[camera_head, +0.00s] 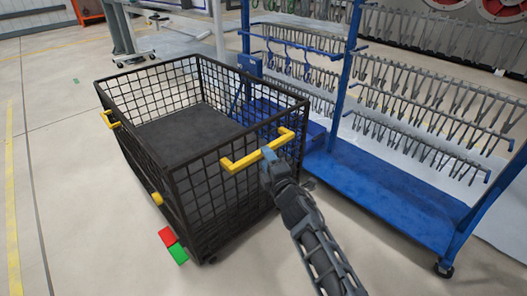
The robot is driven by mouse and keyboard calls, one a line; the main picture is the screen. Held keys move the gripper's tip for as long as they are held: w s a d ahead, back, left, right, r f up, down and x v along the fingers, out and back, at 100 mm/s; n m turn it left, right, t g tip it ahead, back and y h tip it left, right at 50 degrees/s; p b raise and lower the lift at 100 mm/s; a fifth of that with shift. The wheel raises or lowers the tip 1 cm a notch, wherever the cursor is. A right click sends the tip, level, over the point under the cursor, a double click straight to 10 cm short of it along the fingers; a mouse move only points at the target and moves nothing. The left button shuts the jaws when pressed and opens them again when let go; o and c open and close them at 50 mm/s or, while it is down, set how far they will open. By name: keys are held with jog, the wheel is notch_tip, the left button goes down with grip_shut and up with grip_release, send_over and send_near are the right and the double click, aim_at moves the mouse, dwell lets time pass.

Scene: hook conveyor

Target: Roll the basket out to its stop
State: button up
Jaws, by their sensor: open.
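The basket (190,190) is a black wire-mesh cart with a dark floor panel, standing left of centre beside the blue rack. A yellow handle (243,161) is on its near right side, and another yellow handle (109,118) is on its left side. My gripper (268,158) is at the right part of the near handle, with its jaws open. The fingertips are small here, and I cannot tell whether they touch the handle. Red and green markers (173,245) show beside the basket's lower left. The basket looks empty.
A blue rack (390,200) with rows of grey hooks stands close along the basket's right side. The grey floor (70,220) on the left is clear, with a yellow line (12,190) at the far left. A grey wheeled stand (125,40) is behind.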

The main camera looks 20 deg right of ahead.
jog(key=s, duration=0.2)
jog(key=shift+s+a, duration=0.1)
jog(key=shift+s, duration=0.25)
jog(key=s+d+f+m, duration=0.15)
jog(key=s+f, duration=0.25)
jog(key=s, duration=0.7)
jog(key=s+a+r+m+g+y, duration=0.2)
jog(key=s+m, duration=0.7)
jog(key=s, duration=2.2)
jog(key=s+a+r+m+g+h, duration=0.1)
jog(key=s+a+r+m, duration=0.15)
jog(key=s+r, duration=0.4)
jog(key=s+a+r+m, duration=0.1)
jog(key=s+r+m, duration=0.35)
jog(key=r, duration=0.25)
notch_tip(320, 180, up, 21)
jog(key=p, duration=2.1)
jog(key=shift+s+a+r+p, duration=0.15)
jog(key=shift+s+p, duration=0.05)
jog(key=shift+p, duration=0.2)
